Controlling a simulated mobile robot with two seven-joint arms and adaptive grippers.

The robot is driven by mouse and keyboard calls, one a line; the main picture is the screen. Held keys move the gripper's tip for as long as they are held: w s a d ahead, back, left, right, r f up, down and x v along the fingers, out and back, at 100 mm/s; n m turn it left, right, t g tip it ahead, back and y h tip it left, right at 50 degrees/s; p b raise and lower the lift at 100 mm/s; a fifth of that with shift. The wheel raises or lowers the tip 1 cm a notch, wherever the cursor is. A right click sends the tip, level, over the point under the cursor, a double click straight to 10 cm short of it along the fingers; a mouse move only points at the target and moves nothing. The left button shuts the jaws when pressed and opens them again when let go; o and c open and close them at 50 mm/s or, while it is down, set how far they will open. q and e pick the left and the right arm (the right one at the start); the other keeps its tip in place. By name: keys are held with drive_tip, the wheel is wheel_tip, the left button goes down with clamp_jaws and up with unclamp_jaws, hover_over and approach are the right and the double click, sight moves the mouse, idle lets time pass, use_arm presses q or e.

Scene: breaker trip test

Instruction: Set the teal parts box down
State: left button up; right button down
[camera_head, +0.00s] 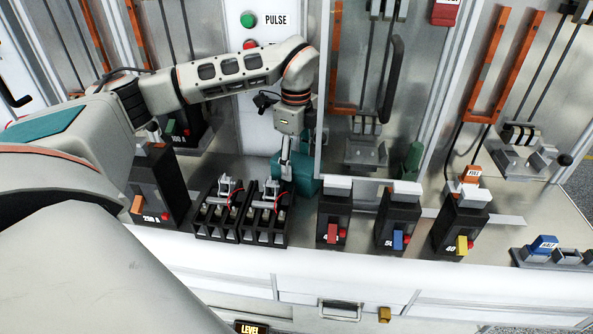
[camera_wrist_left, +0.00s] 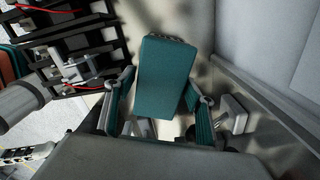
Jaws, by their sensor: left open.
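The teal parts box (camera_head: 306,174) rests on the grey counter behind the black fuse blocks, partly hidden by my left gripper (camera_head: 290,165). In the left wrist view the teal parts box (camera_wrist_left: 166,75) shows from above as a teal block. The left gripper's fingers lie on either side of it and are open. I cannot tell whether a finger still touches it. My right gripper is not in view.
Black fuse blocks (camera_head: 242,212) stand just in front. Breakers with red (camera_head: 333,220), blue (camera_head: 399,220) and yellow (camera_head: 461,222) levers stand to the right. A black breaker (camera_head: 158,190) stands left. Cabinet panels with orange bars rise behind.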

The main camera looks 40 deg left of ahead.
use_arm(q)
drive_tip(key=shift+f, duration=0.4)
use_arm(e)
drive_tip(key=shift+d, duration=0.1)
use_arm(q)
drive_tip(key=shift+c, duration=0.3)
drive_tip(key=shift+w, duration=0.1)
drive_tip(key=c, duration=1.2)
drive_tip(key=shift+r, duration=0.1)
